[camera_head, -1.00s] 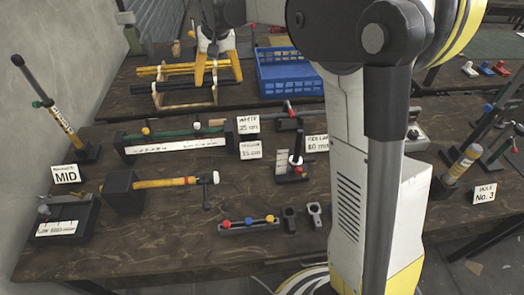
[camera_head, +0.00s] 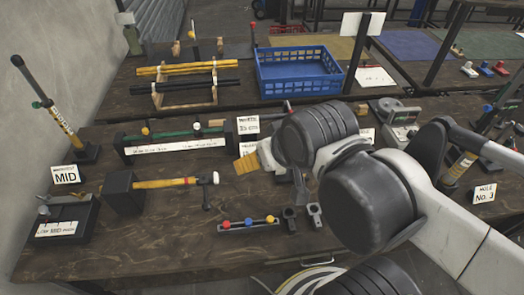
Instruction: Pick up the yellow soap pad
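My gripper (camera_head: 243,169) shows at the middle of the front table, pointing left, with a ridged yellow-orange end. It is seen from the side and partly covered by my own wrist, so its opening is hidden. I cannot make out a yellow soap pad for certain. The yellow end may be the gripper's own fingers or something between them. A small tan block (camera_head: 216,123) lies by the green rod fixture, beyond my gripper. Another tan block (camera_head: 176,48) stands on the back table.
A blue crate (camera_head: 300,88) and a wooden rack of yellow and black rods (camera_head: 186,69) stand on the back table. A yellow-handled hammer (camera_head: 167,183) lies left of my gripper. A tray with coloured knobs (camera_head: 249,223) is nearer.

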